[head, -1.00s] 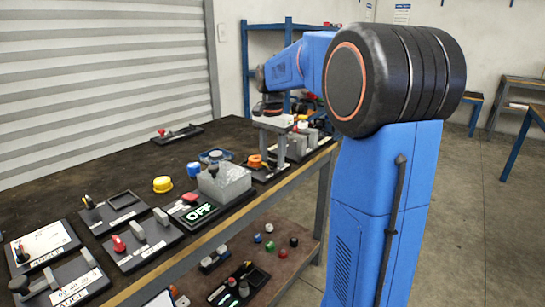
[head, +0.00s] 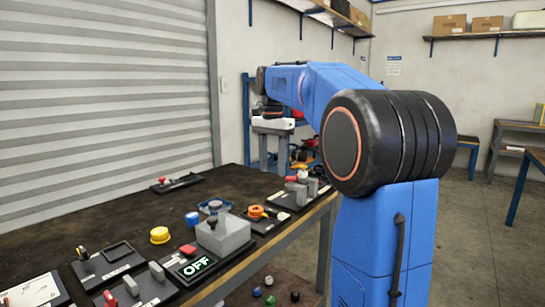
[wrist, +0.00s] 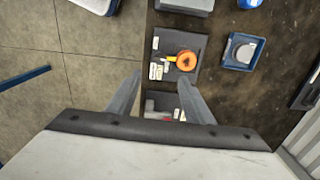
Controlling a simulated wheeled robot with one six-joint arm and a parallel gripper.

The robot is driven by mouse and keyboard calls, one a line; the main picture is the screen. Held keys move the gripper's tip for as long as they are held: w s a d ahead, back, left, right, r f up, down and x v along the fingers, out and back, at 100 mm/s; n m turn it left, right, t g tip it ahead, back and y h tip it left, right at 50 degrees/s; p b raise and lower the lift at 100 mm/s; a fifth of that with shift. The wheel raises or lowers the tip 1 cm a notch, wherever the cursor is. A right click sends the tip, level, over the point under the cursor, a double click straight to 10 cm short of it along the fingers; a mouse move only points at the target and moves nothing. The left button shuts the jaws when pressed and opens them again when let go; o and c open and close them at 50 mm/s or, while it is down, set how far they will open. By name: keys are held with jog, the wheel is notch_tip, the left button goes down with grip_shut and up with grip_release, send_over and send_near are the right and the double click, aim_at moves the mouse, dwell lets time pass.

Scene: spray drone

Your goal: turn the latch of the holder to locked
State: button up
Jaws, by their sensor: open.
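My gripper (head: 273,163) is open and empty, held above the far right end of the bench, fingers pointing down. In the wrist view its fingers (wrist: 159,82) frame a dark plate with grey blocks and a small red part (wrist: 166,119), partly hidden by the gripper body. In the head view these grey blocks (head: 296,192) stand on a plate near the bench edge. Beside it is a dark labelled plate with an orange round part and short arm (head: 257,211), also in the wrist view (wrist: 186,61). I cannot tell which fixture is the holder, or its latch position.
A grey box (head: 222,238) with a black knob and an OFF display (head: 197,267) stand nearer. A yellow button (head: 159,235), a blue tray (head: 214,207) and a red-handled plate (head: 177,183) lie around. The bench's middle back is clear.

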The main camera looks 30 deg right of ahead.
jog(key=shift+r, duration=1.45)
jog(key=s+a+f+n+t, duration=0.1)
jog(key=s+a+f+n, duration=0.35)
jog(key=s, duration=0.35)
jog(key=s+a+f+n+t, duration=0.1)
jog(key=s+a+f+n, duration=0.2)
jog(key=s+a+f, duration=0.4)
jog(key=s+a+f+n+t, duration=0.2)
jog(key=s+a+f+n, duration=0.2)
jog(key=s+f, duration=1.1)
jog(key=n, duration=0.2)
jog(key=shift+s+n+t, duration=0.15)
jog(key=shift+n+t, duration=0.2)
jog(key=shift+t, duration=0.05)
